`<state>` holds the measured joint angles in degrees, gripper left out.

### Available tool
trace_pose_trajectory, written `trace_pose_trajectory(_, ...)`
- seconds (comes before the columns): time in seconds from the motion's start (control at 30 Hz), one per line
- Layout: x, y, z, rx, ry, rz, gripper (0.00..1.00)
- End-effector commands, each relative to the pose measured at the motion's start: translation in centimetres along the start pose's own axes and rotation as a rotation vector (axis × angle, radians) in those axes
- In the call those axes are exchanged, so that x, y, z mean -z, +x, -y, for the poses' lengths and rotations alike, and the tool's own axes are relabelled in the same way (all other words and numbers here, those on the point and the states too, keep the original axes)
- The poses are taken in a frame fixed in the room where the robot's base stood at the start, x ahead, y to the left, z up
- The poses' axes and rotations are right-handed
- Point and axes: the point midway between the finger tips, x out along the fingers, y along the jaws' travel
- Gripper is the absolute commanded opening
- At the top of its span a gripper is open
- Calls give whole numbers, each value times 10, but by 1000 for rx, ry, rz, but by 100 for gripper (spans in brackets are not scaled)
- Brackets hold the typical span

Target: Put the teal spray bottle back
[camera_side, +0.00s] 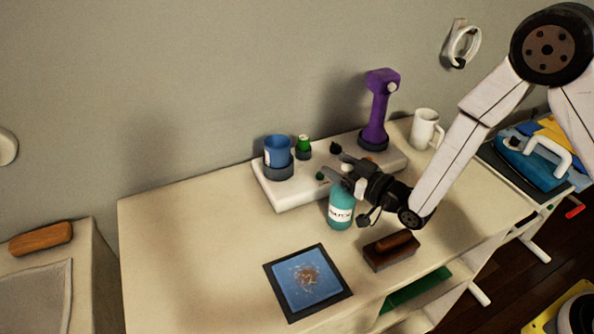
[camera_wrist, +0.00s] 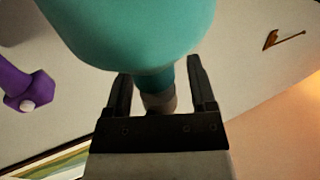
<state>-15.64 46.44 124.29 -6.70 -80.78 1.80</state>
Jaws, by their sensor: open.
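The teal spray bottle (camera_side: 341,208), with a white label, is upright at the front edge of the white rack (camera_side: 289,200); its top is hidden behind my gripper (camera_side: 331,167). I cannot tell from the side view whether its base touches the table. In the wrist view the teal bottle (camera_wrist: 135,30) fills the top of the picture. Its narrower neck lies between the two fingers of my open gripper (camera_wrist: 160,75), with gaps visible at the sides. The rack holds a blue cup (camera_side: 278,152), a small green-topped item (camera_side: 303,147) and a purple device (camera_side: 376,112) in dark round holders.
A brown brush (camera_side: 391,251) lies right of the bottle's front. A blue, dark-edged mat (camera_side: 308,282) with brown specks lies near the front edge. A white mug (camera_side: 425,130) stands right of the rack. The left part of the table (camera_side: 190,240) is bare.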

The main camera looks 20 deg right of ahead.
Motion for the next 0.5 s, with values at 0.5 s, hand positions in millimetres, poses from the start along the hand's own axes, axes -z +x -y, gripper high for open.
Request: trace_pose_trajectory(0.5, 2, -20, 0, 0, -1, 2, 72)
